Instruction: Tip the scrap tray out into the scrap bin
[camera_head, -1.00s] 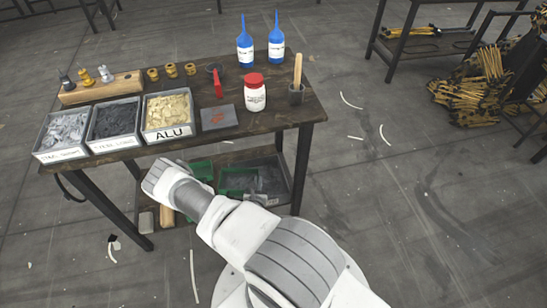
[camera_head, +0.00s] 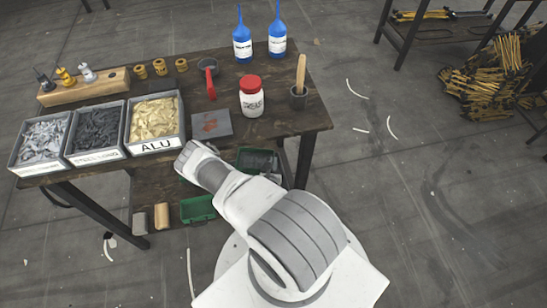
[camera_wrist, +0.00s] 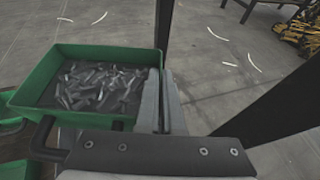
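The scrap tray (camera_wrist: 27,95) is green and holds many loose grey metal pieces. It fills the left of the wrist view and looks about level. In the head view a green tray with dark contents (camera_head: 240,152) shows beside my arm under the table edge. My gripper (camera_wrist: 163,75) has its fingers close together at the tray's right wall, one inside and one outside, and looks shut on that wall. In the head view the fingers are hidden behind my wrist. I cannot pick out the scrap bin with certainty; another green container (camera_head: 198,208) stands low under the table.
The worktable (camera_head: 300,115) carries bins of rivets, a red-lidded jar (camera_head: 252,97), blue bottles and a brush pot above my gripper. A dark table leg (camera_head: 305,160) stands close on the right. The floor right of the table is mostly clear.

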